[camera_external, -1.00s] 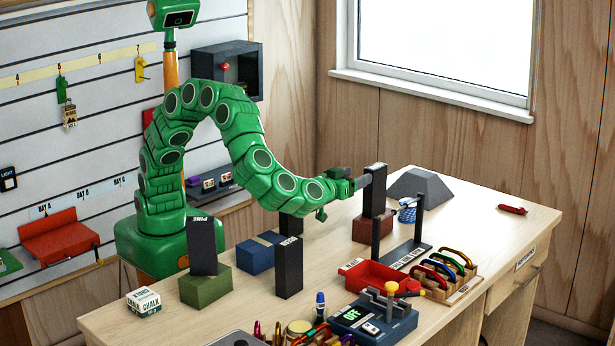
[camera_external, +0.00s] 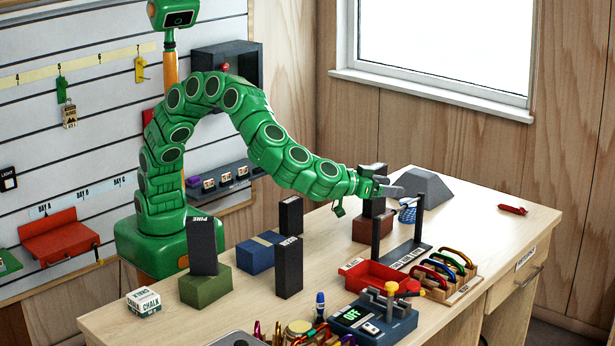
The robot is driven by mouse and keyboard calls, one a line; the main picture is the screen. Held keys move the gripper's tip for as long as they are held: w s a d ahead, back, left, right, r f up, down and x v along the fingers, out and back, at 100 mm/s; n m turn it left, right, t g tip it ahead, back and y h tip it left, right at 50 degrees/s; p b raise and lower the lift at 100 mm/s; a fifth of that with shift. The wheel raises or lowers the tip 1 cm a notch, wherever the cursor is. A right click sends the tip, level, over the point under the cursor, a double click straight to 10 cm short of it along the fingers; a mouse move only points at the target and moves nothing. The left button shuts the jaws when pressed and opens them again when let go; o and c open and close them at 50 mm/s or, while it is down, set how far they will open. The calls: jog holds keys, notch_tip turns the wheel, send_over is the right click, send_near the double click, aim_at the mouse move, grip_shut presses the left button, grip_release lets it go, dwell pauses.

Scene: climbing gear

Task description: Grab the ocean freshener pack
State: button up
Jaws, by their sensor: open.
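Several tall dark packs stand on the table. The pack with a readable PINE label (camera_external: 202,248) stands on a green block (camera_external: 206,288). Another dark pack (camera_external: 289,268) has a small label on top that I cannot read. A third dark pack (camera_external: 290,214) is behind it, beside a blue block (camera_external: 256,256). A fourth dark pack (camera_external: 373,171) stands on a red-brown block (camera_external: 366,231). I cannot tell which is the ocean freshener pack. My gripper (camera_external: 393,191) is open and empty, pointing right; it overlaps the fourth pack and hides part of it. Contact is unclear.
A dark post frame (camera_external: 377,240) stands just in front of the gripper, with a blue item (camera_external: 407,214) close by. A grey wedge block (camera_external: 424,188) is behind. A red tray (camera_external: 378,277) and a carabiner rack (camera_external: 445,278) fill the front. The far right tabletop is mostly clear.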

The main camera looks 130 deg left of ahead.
jog(key=w+d+r+m+t+h, duration=0.2)
jog(key=w+d+m+t+h, duration=0.5)
jog(key=w+d+m+h, duration=0.85)
jog(key=s+d+m+g+h, duration=0.2)
jog(key=s+d+m+h, duration=0.3)
jog(key=h, duration=0.1)
jog(key=m+g+h, duration=0.6)
jog(key=m+g, duration=0.4)
send_near(291, 242)
jog(key=d+r, duration=0.3)
jog(key=r, duration=0.5)
notch_tip(291, 242, down, 9)
jog(key=shift+x, duration=3.95)
jog(key=shift+f, duration=0.1)
grip_shut()
